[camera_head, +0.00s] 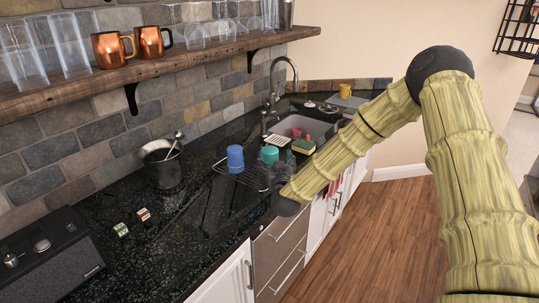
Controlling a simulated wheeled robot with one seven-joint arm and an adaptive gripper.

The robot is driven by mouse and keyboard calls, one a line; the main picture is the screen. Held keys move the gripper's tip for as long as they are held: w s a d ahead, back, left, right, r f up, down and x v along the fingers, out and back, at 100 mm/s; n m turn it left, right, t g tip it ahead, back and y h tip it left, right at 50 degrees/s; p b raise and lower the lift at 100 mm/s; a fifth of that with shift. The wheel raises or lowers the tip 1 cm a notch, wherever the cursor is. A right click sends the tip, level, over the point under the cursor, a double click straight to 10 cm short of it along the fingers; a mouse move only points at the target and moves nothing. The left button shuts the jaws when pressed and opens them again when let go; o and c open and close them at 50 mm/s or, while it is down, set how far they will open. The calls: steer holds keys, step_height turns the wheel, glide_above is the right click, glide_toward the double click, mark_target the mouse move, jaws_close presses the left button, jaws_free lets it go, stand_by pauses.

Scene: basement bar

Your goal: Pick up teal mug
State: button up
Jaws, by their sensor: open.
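The teal mug (269,154) stands on a wire rack (238,172) on the dark counter, in front of the sink. A second teal item (293,157) shows just to its right, close to my arm. My gripper (279,175) is at the far end of my arm, just below and in front of the teal mug. It looks small and dark and is partly hidden by the wrist; it is open, with nothing seen held. I cannot tell whether it touches the mug.
A blue cup (235,157) stands left of the teal mug. A sponge (304,146) lies near the sink (310,124), with the faucet (278,85) behind. A dark bucket (161,165) stands farther left. A wooden shelf (190,65) with glasses and copper mugs overhangs the counter.

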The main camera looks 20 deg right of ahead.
mark_target(270, 149)
steer(key=w, duration=0.1)
steer(key=w+f, duration=0.1)
steer(key=w, duration=0.1)
steer(key=shift+w+a+f+p, duration=0.1)
steer(key=shift+w+f+p, duration=0.2)
steer(key=shift+p, duration=0.1)
steer(key=shift+w+d+r+p, duration=0.2)
steer(key=shift+w+r+p, duration=0.3)
steer(key=shift+w+p, duration=0.1)
steer(key=shift+w+f+p, duration=0.15)
steer(key=shift+w+p, duration=0.15)
steer(key=shift+w, duration=0.6)
steer(key=shift+w+d+f, duration=0.1)
steer(key=shift+w+f, duration=0.05)
steer(key=shift+w, duration=0.25)
steer(key=shift+s, duration=0.15)
steer(key=c, duration=1.4)
